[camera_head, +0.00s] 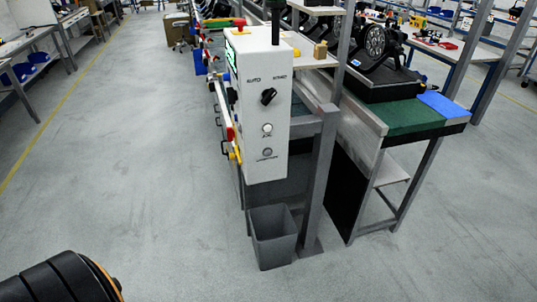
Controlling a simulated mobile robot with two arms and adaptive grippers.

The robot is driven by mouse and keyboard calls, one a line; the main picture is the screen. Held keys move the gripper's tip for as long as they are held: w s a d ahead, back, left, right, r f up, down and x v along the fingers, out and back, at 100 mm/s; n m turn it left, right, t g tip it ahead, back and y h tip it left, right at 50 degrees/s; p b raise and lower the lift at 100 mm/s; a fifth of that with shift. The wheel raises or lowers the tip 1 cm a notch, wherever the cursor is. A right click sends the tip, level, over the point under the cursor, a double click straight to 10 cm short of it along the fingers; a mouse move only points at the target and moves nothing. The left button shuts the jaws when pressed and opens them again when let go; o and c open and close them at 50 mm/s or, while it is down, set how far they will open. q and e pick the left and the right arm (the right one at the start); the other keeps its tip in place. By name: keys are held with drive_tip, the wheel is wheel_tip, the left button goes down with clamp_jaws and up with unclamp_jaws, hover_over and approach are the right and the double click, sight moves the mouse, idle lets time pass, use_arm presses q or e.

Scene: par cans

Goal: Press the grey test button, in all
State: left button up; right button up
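A white control box (257,75) stands upright on the end of the workbench line, near the middle of the head view. Its front panel carries a black rotary switch (268,96). Below the switch is a pale, whitish button (267,129). Below that is a grey round button (267,152) with a small label I cannot read. Nothing covers the grey button. A black rounded part of my own arm shows at the bottom left, well apart from the box. Neither gripper is in view.
A grey waste bin (273,238) stands on the floor under the box, beside a grey metal post (319,180). A bench with a green mat (408,117) and a black spotlight (376,42) is to the right. The floor (130,180) at left is clear.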

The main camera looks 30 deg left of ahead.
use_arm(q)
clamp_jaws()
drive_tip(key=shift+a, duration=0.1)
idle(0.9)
